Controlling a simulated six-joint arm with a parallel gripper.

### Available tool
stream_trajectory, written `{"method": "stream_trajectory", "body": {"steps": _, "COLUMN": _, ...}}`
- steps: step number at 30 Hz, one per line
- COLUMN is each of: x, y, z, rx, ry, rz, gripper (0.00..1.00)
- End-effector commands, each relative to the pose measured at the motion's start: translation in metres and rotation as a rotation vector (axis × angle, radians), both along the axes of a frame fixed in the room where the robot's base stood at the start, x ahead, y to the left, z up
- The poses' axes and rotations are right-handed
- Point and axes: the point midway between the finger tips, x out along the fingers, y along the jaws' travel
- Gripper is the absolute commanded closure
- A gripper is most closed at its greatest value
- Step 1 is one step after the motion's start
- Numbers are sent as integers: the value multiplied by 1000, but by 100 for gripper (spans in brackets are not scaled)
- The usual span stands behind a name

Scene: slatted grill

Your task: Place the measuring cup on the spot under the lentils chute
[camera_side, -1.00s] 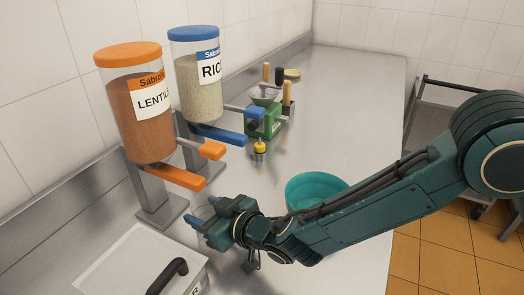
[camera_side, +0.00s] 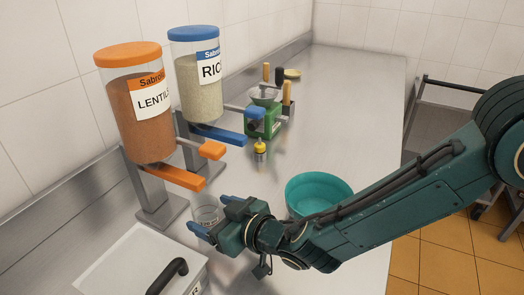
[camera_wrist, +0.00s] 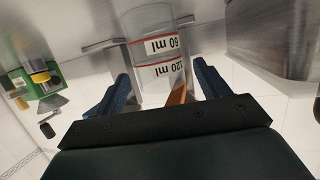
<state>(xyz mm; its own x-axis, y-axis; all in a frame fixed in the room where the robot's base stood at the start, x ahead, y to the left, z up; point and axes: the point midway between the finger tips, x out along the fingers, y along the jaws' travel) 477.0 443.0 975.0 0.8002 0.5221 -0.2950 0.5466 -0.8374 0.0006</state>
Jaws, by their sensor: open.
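The clear measuring cup (camera_side: 207,214) stands upright on the steel counter, just below and in front of the tip of the orange lentils chute (camera_side: 180,178). In the wrist view the cup (camera_wrist: 150,52) appears inverted, with red lines and 60 ml and 120 ml marks. My gripper (camera_side: 212,216) is open, its blue fingers on either side of the cup's near side. In the wrist view the fingertips (camera_wrist: 159,76) show gaps to the cup. Whether the cup is exactly on the spot cannot be told; the spot is hidden. The lentils dispenser (camera_side: 140,115) stands at left.
The rice dispenser (camera_side: 202,90) stands behind the lentils one. A teal bowl (camera_side: 318,190) sits right of my gripper, close to my arm. A lidded steel container (camera_side: 130,262) is at the front left. The far right counter is clear.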

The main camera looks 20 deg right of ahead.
Motion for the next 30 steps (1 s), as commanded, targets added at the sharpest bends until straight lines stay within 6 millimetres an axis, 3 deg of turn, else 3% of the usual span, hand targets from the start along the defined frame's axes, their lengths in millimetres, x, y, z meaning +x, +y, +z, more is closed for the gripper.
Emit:
{"method": "stream_trajectory", "body": {"steps": 18, "x": -61, "y": -39, "z": 23, "rx": 1, "ry": 1, "rz": 1, "gripper": 26}}
{"method": "stream_trajectory", "body": {"steps": 30, "x": -74, "y": -48, "z": 27, "rx": 1, "ry": 0, "rz": 0, "gripper": 26}}
